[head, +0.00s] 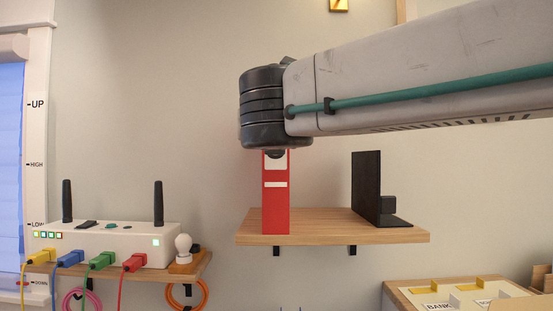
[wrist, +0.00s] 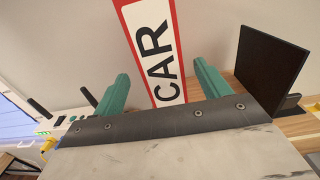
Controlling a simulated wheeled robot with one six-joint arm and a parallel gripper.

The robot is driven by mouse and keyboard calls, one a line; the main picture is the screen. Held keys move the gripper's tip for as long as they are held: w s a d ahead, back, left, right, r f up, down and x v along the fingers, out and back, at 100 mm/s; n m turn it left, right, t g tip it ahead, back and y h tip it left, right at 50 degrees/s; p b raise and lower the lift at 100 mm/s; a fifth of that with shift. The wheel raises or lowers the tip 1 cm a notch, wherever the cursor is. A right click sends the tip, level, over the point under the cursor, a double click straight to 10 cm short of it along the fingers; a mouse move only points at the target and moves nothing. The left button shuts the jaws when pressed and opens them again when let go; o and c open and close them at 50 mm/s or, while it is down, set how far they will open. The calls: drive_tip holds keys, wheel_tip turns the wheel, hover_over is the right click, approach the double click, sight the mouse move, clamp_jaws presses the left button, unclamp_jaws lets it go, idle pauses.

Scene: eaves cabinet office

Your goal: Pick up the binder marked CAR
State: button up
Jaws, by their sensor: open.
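The red binder (head: 276,205) stands upright on the wooden wall shelf (head: 335,228); its top is hidden behind my arm in the head view. In the wrist view the binder (wrist: 155,45) shows a white label reading CAR. My gripper (wrist: 160,85) is open, with one green finger to the left of the binder and one to the right. The fingers look apart from the binder, with a gap on each side. How deep the binder sits between them I cannot tell. In the head view my fingers are hidden.
A black bookend (head: 367,190) stands on the shelf to the right of the binder, with clear board between. At left, a white router (head: 105,243) with antennas and coloured cables sits on a lower shelf beside a white bulb-like object (head: 184,246). A box with labelled compartments (head: 460,293) is at lower right.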

drive_tip(key=w, duration=0.8)
drive_tip(key=shift+d+f, duration=0.15)
drive_tip(key=shift+f, duration=0.05)
drive_tip(key=shift+s, duration=0.1)
drive_tip(key=c, duration=1.4)
drive_tip(key=shift+r, duration=0.1)
drive_tip(key=shift+c, duration=0.9)
drive_tip(key=shift+r, duration=0.1)
